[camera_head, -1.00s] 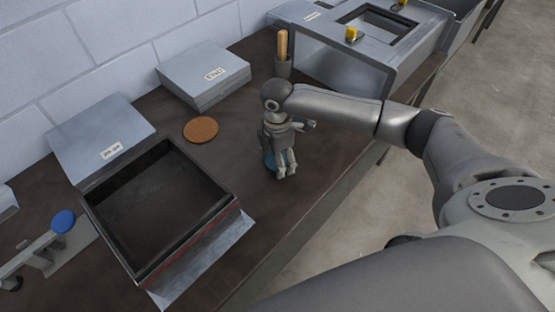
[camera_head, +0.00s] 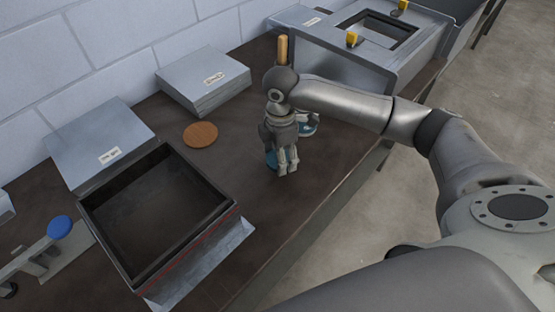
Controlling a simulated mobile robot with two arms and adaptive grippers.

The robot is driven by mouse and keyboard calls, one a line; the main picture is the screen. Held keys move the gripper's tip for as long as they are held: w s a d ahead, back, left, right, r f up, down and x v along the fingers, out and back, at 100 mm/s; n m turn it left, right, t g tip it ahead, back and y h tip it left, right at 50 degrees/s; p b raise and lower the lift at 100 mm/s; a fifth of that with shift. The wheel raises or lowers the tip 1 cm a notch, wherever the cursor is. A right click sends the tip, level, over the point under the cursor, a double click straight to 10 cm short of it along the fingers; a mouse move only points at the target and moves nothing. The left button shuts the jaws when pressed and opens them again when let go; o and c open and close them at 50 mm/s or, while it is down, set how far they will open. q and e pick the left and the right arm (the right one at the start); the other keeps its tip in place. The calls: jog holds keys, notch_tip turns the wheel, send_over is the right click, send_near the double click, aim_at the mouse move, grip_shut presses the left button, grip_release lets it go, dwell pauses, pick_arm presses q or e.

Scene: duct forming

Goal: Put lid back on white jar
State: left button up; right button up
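My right gripper (camera_head: 284,168) points down over the middle of the worktable (camera_head: 325,165). Its fingers hide much of what is beneath them, and I cannot tell whether they are open or shut. A small blue piece (camera_head: 271,160) shows at the left of the fingers; it may be part of the lid, but most of it is hidden. A whitish and blue rounded thing (camera_head: 307,123), perhaps the white jar, shows partly behind the gripper on its right. Its top is not clear. My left gripper is not in view.
A round brown disc (camera_head: 200,134) lies left of the gripper. A black open-topped box (camera_head: 208,183) stands at the front left, a grey box (camera_head: 204,80) at the back. A wooden handle (camera_head: 283,50) stands behind my wrist. A grey machine (camera_head: 340,62) is at back right.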

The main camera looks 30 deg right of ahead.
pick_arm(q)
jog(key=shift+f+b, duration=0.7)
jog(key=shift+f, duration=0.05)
pick_arm(e)
jog(key=s+d+r, duration=0.1)
jog(key=s+r, duration=0.7)
jog(key=s, duration=0.5)
jog(key=shift+d+r, duration=0.2)
jog(key=shift+r, duration=0.1)
jog(key=shift+w, duration=0.1)
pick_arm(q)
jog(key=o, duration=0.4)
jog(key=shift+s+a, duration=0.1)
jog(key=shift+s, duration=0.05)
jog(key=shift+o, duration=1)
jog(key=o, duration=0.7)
pick_arm(e)
jog(key=w+a+m, duration=0.1)
jog(key=a+m, duration=0.5)
jog(key=m, duration=1.1)
jog(key=shift+w+a+r, duration=0.15)
jog(key=shift+w+a, duration=0.05)
jog(key=shift+a, duration=0.15)
